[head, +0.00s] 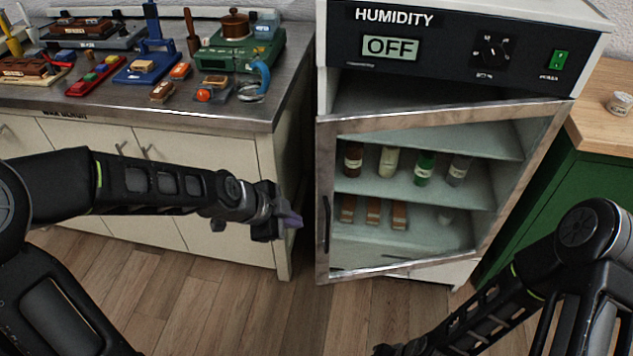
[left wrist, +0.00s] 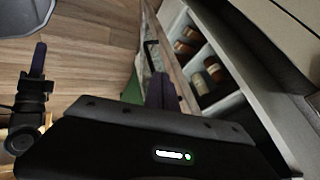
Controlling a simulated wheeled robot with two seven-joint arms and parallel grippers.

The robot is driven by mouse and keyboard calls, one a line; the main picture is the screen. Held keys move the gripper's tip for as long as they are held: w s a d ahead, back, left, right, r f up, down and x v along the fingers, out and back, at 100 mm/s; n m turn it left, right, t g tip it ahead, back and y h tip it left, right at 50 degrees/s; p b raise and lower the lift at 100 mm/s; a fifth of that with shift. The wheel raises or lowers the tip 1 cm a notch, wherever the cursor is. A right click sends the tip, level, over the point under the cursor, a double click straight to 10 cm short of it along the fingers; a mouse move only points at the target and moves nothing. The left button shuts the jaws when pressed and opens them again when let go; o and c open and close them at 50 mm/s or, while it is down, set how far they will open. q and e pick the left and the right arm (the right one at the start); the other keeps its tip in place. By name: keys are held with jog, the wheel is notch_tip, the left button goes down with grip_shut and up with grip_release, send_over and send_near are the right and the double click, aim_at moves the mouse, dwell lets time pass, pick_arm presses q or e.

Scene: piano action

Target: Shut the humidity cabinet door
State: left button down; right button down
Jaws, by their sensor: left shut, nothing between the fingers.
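The humidity cabinet (head: 500,20) has a metal-framed glass door (head: 440,114) that stands ajar. The door's left edge, with a dark upright handle (head: 326,225), is swung out from the body. In the left wrist view the door (left wrist: 148,60) stands apart from the shelves. My left gripper (head: 292,220) is shut and empty, its purple fingertips just left of the handle edge; contact cannot be told. Its fingers (left wrist: 160,92) overlap the door in the left wrist view. My right arm is at the lower right. What appears to be my right gripper (left wrist: 38,62) shows at the left wrist view's left; its jaw state is unclear.
Bottles (head: 390,162) and small brown blocks (head: 372,211) stand on the cabinet shelves. A cream workbench (head: 220,112) with tools is at left. A green cabinet with a wooden top (head: 600,120) is at right. The wooden floor (head: 240,315) in front is clear.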

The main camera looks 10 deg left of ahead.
pick_arm(q)
jog(key=shift+w+a+r+m, duration=0.15)
jog(key=shift+r+m, duration=0.25)
jog(key=shift+r, duration=0.4)
pick_arm(e)
jog(key=shift+s+r+n, duration=0.3)
